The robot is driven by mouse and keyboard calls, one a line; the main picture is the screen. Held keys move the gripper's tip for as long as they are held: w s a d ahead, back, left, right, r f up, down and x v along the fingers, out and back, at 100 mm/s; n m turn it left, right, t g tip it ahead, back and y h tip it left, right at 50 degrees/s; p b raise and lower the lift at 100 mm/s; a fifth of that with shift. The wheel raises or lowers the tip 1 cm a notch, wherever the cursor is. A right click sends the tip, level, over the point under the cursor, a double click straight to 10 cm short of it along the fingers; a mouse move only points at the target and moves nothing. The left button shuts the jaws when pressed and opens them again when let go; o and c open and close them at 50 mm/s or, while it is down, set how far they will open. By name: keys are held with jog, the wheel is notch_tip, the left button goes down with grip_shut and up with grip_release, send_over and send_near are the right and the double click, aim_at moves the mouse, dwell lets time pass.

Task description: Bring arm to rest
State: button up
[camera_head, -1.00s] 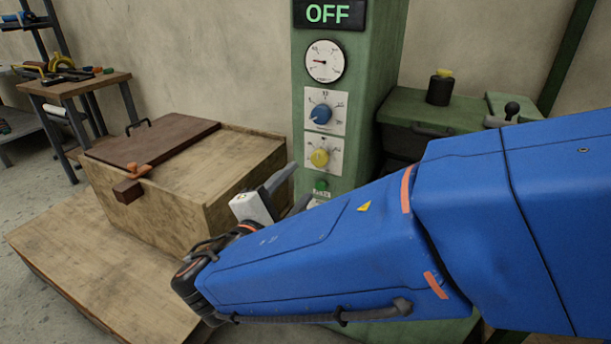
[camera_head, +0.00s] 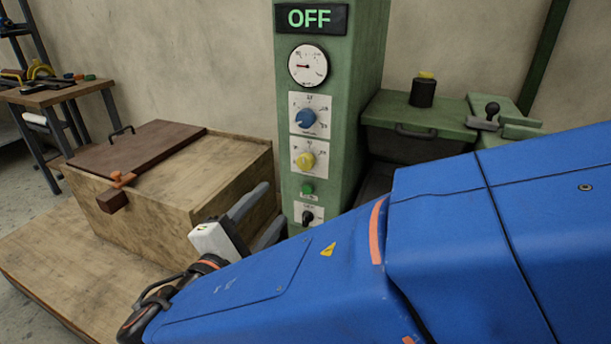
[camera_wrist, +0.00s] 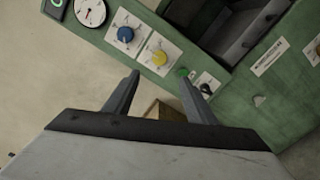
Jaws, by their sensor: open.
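My blue arm reaches in from the right in the head view. My gripper (camera_head: 264,216) is at its end, in front of the lower part of the green control column (camera_head: 345,110). In the wrist view my gripper (camera_wrist: 166,92) shows two grey fingers spread apart with nothing between them. The column carries a blue knob (camera_head: 306,118), a yellow knob (camera_head: 306,160), a green button (camera_head: 307,189) and a black switch (camera_head: 308,217). The fingers appear apart from these controls.
A sign reading OFF (camera_head: 310,18) and a round gauge (camera_head: 308,65) are above the knobs. A green machine bed (camera_head: 450,115) lies right of the column.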

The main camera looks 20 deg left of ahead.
jog(key=w+d+f+m+g+h, duration=0.1)
jog(key=w+d+m+g+h, duration=0.2)
jog(key=d, duration=0.7)
jog(key=w+d+f+m+g+h, duration=0.1)
jog(key=w+d+f+m+g, duration=0.3)
jog(key=d, duration=0.6)
jog(key=w+d+r+m+g+h, duration=0.15)
jog(key=w+d, duration=0.25)
jog(key=d, duration=0.5)
jog(key=s+d+f+m+g+y, duration=0.2)
jog(key=s+d+m, duration=0.5)
jog(key=d, duration=0.4)
jog(key=s+d+f+m+g+y, duration=0.2)
jog(key=s+d+f+m+y, duration=0.3)
jog(key=d, duration=0.6)
jog(key=shift+s+m+g, duration=0.35)
jog(key=shift+s+m, duration=0.6)
jog(key=shift+s, duration=0.2)
